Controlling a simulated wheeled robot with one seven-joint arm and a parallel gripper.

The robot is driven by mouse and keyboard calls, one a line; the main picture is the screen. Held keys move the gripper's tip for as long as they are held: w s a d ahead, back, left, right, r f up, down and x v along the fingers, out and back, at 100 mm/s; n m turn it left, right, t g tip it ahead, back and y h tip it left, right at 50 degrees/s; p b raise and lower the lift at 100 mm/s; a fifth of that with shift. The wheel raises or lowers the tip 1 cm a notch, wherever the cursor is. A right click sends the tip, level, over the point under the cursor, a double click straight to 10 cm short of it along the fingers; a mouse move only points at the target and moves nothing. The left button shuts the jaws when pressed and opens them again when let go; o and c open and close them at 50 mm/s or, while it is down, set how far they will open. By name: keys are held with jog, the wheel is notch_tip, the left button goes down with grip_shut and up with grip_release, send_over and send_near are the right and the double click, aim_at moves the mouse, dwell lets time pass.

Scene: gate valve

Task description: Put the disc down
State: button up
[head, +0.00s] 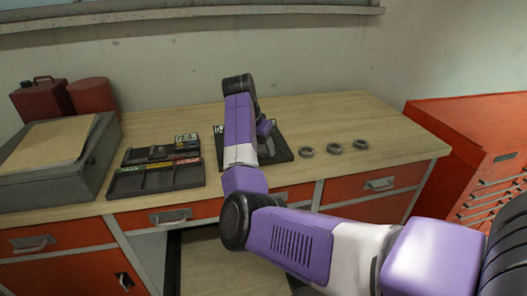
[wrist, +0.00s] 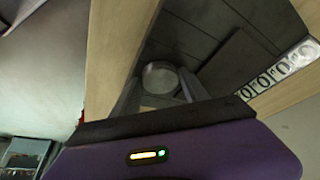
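A round grey disc (wrist: 161,76) shows in the wrist view between the two dark fingers of my gripper (wrist: 160,84). The fingers appear to touch it on both sides. Below it is a dark tray (wrist: 240,62) with a white label strip (wrist: 281,73) printed with rings. In the head view this dark tray (head: 284,155) lies on the bench, and my arm reaches over it. The arm hides the disc, the fingertips and much of the tray there. The height of the disc above the tray is hard to tell.
Three grey rings (head: 334,148) lie on the wooden bench (head: 345,115) right of the tray. A black compartment tray (head: 160,180) with coloured labels stands to the left. Further left are a grey box (head: 65,160) and red cans (head: 92,95). A red drawer cabinet (head: 480,130) stands at right.

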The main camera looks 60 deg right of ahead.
grip_shut()
jog(key=shift+r, duration=0.1)
